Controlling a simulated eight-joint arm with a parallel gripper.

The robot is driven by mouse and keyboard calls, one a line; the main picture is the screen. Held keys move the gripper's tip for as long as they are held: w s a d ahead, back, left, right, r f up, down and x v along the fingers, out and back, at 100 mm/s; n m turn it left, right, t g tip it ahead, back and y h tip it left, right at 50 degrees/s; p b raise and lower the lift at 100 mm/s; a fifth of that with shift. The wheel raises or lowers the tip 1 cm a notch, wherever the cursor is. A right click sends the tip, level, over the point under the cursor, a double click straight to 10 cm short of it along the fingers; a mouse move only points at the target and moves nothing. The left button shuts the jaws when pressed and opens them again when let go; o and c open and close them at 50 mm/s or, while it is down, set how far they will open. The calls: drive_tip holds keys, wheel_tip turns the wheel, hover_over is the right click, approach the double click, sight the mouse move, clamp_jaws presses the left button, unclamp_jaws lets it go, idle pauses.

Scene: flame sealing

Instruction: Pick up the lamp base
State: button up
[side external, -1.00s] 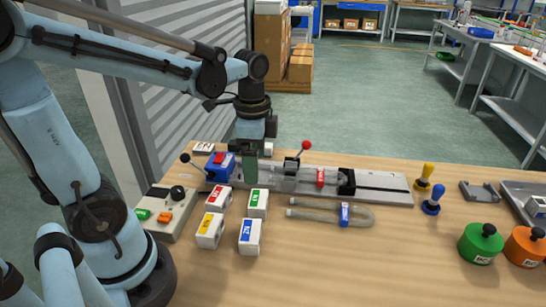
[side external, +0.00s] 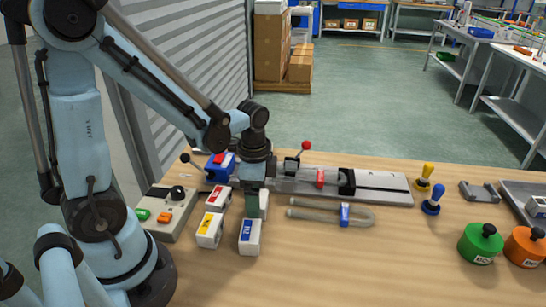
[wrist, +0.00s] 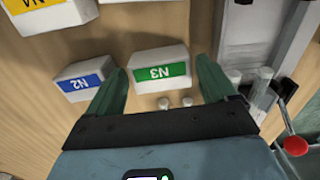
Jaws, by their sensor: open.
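I see several small white blocks with coloured labels; none is visibly named as a lamp base. The green-labelled block (wrist: 160,70) lies between the green fingers of my gripper (wrist: 161,78) in the wrist view, with small pale pins on its near side. The fingers are apart, one on each side; I cannot tell whether they touch it. In the side view my gripper (side external: 256,200) is down at that block and mostly hides it. The blue-labelled block (side external: 249,238), yellow-labelled block (side external: 209,231) and red-labelled block (side external: 218,199) stand close by.
A rail fixture (side external: 385,188) with a red-knobbed lever lies behind my gripper. A bent clear tube (side external: 310,214) with a blue tag lies to the right. A control box (side external: 168,215) stands left. Green (side external: 481,243) and orange (side external: 525,246) canisters are far right. The front table is clear.

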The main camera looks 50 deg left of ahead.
drive_tip(key=shift+f, duration=0.8)
drive_tip(key=shift+c, duration=0.3)
drive_tip(key=c, duration=0.7)
drive_tip(key=shift+r, duration=0.1)
